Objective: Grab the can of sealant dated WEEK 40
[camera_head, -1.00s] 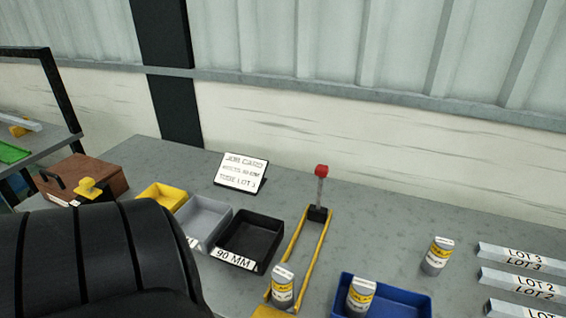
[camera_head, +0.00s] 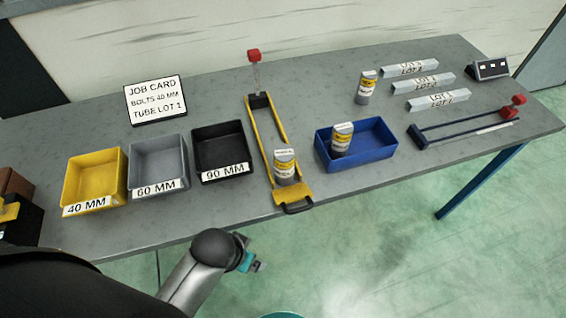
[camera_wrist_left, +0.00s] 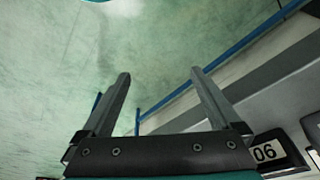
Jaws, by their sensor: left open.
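Three grey cans with yellow-and-white labels show in the head view. One can (camera_head: 366,90) stands on the table behind the blue tray. Another can (camera_head: 342,140) stands in the blue tray (camera_head: 375,158). The third can (camera_head: 285,168) stands at the near end of a yellow long-handled tool (camera_head: 291,194). The week dates on their labels are too small to read. My left gripper (camera_head: 256,264) is in front of the table's near edge, apart from all cans. In the left wrist view it (camera_wrist_left: 160,78) is open and empty, with green floor beyond.
Yellow (camera_head: 95,182), grey (camera_head: 160,165) and black (camera_head: 222,152) bins stand left of the cans. A job card (camera_head: 156,100) is behind them. Lot-marked bars (camera_head: 423,83) and a dark red-ended tool (camera_head: 460,128) lie to the right.

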